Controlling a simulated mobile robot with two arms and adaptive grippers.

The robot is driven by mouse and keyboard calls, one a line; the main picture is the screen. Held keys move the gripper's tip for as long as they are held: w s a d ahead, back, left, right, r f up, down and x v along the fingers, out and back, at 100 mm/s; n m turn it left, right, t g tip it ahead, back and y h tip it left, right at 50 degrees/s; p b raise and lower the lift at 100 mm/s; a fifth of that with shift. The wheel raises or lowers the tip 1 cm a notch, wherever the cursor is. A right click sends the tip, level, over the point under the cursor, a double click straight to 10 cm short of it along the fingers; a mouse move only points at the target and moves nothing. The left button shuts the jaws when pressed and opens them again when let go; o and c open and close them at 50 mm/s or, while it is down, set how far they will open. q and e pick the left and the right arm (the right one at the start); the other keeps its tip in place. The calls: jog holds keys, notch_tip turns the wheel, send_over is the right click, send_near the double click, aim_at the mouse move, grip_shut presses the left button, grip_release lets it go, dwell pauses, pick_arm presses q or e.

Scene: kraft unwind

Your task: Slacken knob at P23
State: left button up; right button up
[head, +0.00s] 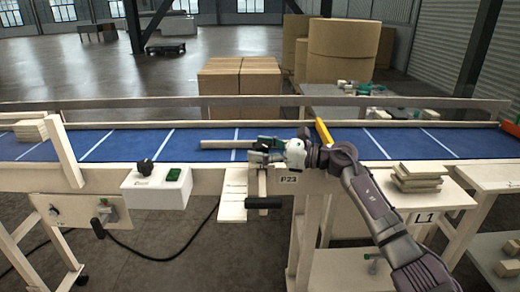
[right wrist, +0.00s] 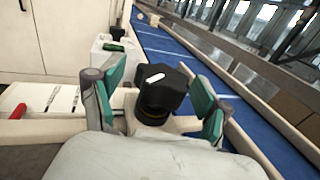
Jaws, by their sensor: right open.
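The P23 label (head: 288,179) is on the pale front rail of the blue-belted conveyor. My right gripper (head: 264,150) is above the rail, just left of and above that label. In the right wrist view, a black knob (right wrist: 160,92) with a white mark on top stands on a pale base between the gripper's two teal-padded fingers (right wrist: 157,88). The fingers are open, one on each side of the knob. Gaps show on both sides, so it is not gripped. In the head view the gripper largely hides this knob. My left gripper is not in view.
A white box with another black knob (head: 145,167) and a green button (head: 173,175) is left on the rail. A black-handled lever (head: 263,203) hangs below the gripper. Stacked boards (head: 418,176) lie right near the L1 label (head: 424,218). The belt (head: 100,146) is mostly clear.

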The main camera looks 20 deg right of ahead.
jog(key=v, duration=1.2)
jog(key=shift+a, duration=0.1)
